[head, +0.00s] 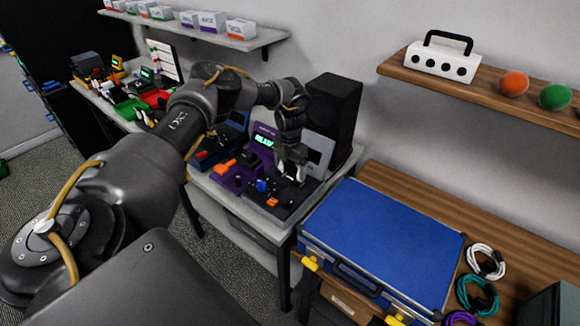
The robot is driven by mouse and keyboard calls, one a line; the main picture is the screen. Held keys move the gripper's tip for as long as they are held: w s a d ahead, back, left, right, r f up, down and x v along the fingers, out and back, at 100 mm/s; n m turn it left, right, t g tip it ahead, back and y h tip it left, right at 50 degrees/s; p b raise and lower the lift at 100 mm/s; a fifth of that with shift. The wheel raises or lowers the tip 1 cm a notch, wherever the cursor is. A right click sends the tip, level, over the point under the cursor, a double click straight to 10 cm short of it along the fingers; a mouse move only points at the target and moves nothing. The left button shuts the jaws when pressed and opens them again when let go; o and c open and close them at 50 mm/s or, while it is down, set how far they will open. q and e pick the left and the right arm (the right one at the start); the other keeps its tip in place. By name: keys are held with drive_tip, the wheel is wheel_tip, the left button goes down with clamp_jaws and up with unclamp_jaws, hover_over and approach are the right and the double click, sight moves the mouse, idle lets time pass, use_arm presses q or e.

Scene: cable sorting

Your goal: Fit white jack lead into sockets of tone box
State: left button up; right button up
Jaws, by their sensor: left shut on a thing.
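My left gripper (290,170) reaches in from the left and points down over a dark grey device (283,200) on the grey bench. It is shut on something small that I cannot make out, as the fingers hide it. Blue and orange-red parts show on the device beside the fingers. A purple unit (230,176) with a lit green display stands just left of it. I cannot tell which unit is the tone box. A coiled white cable (486,262) lies on the wooden bench at the right. My right gripper is not in view.
A large blue case (380,240) fills much of the wooden bench. A teal coil (478,294) and a purple coil lie beside it. A black speaker-like box (334,112) stands behind the gripper. Wall shelves hold small boxes, a white block with holes (442,62) and balls.

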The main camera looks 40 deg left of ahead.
use_arm(q)
drive_tip(key=shift+f, duration=0.35)
idle(0.5)
drive_tip(key=o, duration=0.8)
drive_tip(key=shift+c, duration=0.2)
drive_tip(key=shift+r, duration=0.1)
drive_tip(key=shift+r+p, duration=3.35)
drive_tip(key=shift+r, duration=0.65)
drive_tip(key=shift+f, duration=0.1)
